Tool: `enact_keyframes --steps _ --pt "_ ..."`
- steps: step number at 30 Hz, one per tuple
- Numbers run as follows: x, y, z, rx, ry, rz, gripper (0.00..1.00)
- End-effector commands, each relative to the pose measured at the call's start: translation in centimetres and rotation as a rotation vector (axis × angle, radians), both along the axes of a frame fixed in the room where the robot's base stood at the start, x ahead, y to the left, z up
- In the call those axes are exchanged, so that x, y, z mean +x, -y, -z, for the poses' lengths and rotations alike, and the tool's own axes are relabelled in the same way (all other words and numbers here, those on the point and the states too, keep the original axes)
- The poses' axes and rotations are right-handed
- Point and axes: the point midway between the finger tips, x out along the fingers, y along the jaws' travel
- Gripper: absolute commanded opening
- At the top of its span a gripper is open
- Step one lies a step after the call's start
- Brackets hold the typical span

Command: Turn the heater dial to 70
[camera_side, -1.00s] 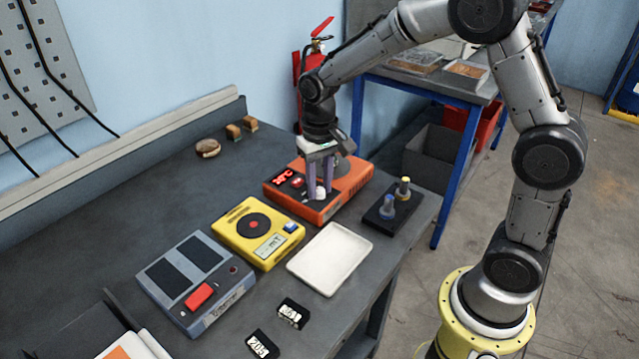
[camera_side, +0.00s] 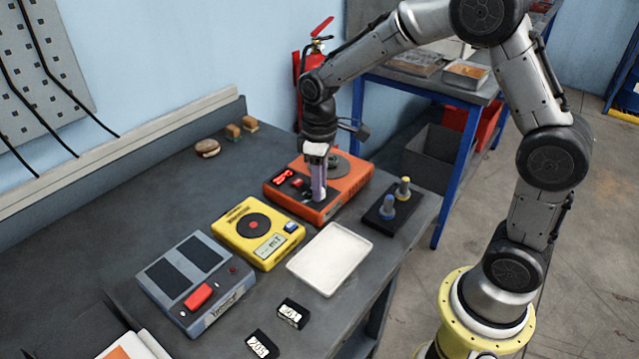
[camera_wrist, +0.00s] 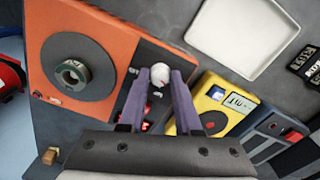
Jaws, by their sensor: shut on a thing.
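The orange heater (camera_side: 340,190) stands on the grey bench and also fills the left of the wrist view (camera_wrist: 110,35). Its dark panel carries a red lit display (camera_side: 283,177), too small to read surely. My gripper (camera_side: 318,197) points straight down over the panel. In the wrist view my gripper (camera_wrist: 160,80) has its two purple fingers shut on the white heater dial (camera_wrist: 159,76), one on each side. The side view hides the dial behind the fingers. The dial's scale and pointer are not readable.
A yellow device (camera_side: 257,232) and a white tray (camera_side: 330,258) sit in front of the heater. A grey device (camera_side: 196,283) stands further left.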

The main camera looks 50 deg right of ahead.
Motion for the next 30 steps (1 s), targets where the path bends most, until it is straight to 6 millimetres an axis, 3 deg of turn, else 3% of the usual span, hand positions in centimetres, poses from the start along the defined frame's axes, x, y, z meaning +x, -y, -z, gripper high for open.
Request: enact_keyframes --steps 18,19,23,30 --pt "0.12 0.00 -0.19 0.000 0.005 -0.041 0.00" --pt "0.12 0.00 -0.19 0.000 0.005 -0.041 0.38" --pt "0.09 0.00 -0.13 -0.001 0.004 -0.041 0.61" --pt "0.04 -0.01 -0.06 0.000 0.002 -0.040 0.62"
